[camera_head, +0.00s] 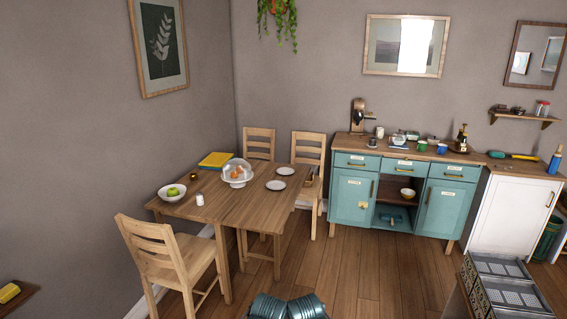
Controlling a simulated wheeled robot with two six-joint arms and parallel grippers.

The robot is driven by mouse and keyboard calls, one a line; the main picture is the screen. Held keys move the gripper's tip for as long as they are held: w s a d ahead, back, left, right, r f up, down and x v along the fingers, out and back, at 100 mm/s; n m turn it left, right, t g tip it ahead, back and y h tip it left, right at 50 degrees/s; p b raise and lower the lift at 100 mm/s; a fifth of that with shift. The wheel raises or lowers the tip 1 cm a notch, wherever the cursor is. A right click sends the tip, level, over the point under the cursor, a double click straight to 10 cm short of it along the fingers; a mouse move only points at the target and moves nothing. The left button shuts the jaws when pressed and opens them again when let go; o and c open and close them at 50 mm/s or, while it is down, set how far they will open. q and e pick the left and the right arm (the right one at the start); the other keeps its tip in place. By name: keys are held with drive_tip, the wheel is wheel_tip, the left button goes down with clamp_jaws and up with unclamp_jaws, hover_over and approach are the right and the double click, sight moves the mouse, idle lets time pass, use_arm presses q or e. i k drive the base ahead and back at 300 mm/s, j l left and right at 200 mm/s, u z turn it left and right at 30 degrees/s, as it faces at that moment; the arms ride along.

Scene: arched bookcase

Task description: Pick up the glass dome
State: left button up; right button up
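The clear glass dome (237,166) stands upright on the wooden dining table (230,210), near the table's back edge. It covers something orange, perhaps fruit or pastry, on a white dish or stand (238,182). The dome looks closed down over its base, and nothing touches it from above. Neither of my grippers shows in the head view.
A bowl with green fruit (173,192), a small white jar (199,199), a yellow book (215,159) and two white plates (275,185) share the table. Wooden chairs (170,255) stand around it. A teal cabinet (352,197) is at the back. Brown floor (370,270) lies open in front.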

sight(236, 169)
drive_tip(key=i+z, duration=0.1)
drive_tip(key=i, duration=1.55)
drive_tip(key=i+j+z, duration=0.15)
drive_tip(key=i, duration=0.35)
drive_tip(key=i+j+z, duration=0.1)
drive_tip(key=i, duration=0.45)
drive_tip(key=i+j, duration=0.3)
